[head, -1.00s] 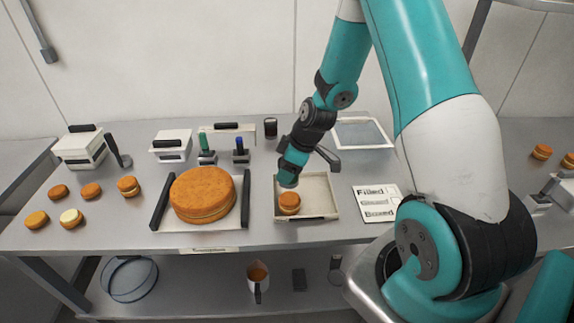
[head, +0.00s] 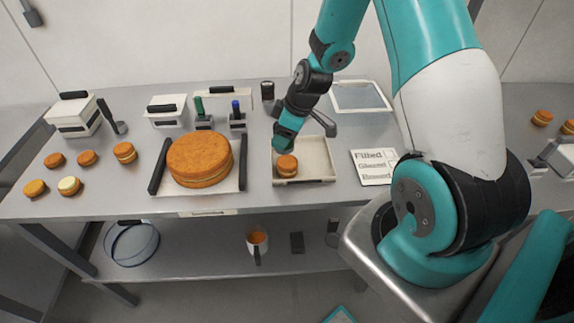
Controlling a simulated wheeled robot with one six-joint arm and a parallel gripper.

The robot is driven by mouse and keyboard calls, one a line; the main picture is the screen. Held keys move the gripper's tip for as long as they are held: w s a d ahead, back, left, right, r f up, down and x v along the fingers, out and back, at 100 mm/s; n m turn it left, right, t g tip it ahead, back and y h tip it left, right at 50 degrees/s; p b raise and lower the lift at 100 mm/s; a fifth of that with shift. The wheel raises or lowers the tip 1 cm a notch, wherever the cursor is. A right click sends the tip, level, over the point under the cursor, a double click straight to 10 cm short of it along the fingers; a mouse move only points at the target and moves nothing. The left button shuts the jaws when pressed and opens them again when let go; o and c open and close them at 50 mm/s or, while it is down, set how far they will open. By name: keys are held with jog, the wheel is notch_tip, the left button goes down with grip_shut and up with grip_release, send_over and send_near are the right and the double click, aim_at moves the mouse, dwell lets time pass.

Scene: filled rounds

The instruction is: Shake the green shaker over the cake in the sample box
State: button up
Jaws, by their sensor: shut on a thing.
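The sample box (head: 318,172) is a shallow pale tray on the metal bench. A small round orange-brown cake (head: 287,166) lies in its left part. My gripper (head: 285,143) is over the box, its lower end just above and behind the cake in the picture. It is shut on a green-teal thing that I take for the green shaker; its outline merges with my teal wrist, and the jaws are hard to make out. I cannot tell how far it is tilted, or whether anything has fallen on the cake.
A large cake (head: 199,158) on a dark-handled tray stands left of the box. Green-topped (head: 199,107) and blue-topped (head: 236,112) tools stand behind it. Several small cakes lie far left. A printed card (head: 374,166) lies right of the box; a pale tray (head: 360,98) is behind.

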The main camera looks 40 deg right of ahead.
dwell(0.3)
jog(key=shift+d+b, duration=0.35)
jog(key=shift+d, duration=0.5)
jog(key=shift+a, duration=0.85)
jog(key=shift+d, duration=0.95)
jog(key=shift+a, duration=0.1)
jog(key=shift+r+p, duration=1.55)
jog(key=shift+r, duration=0.95)
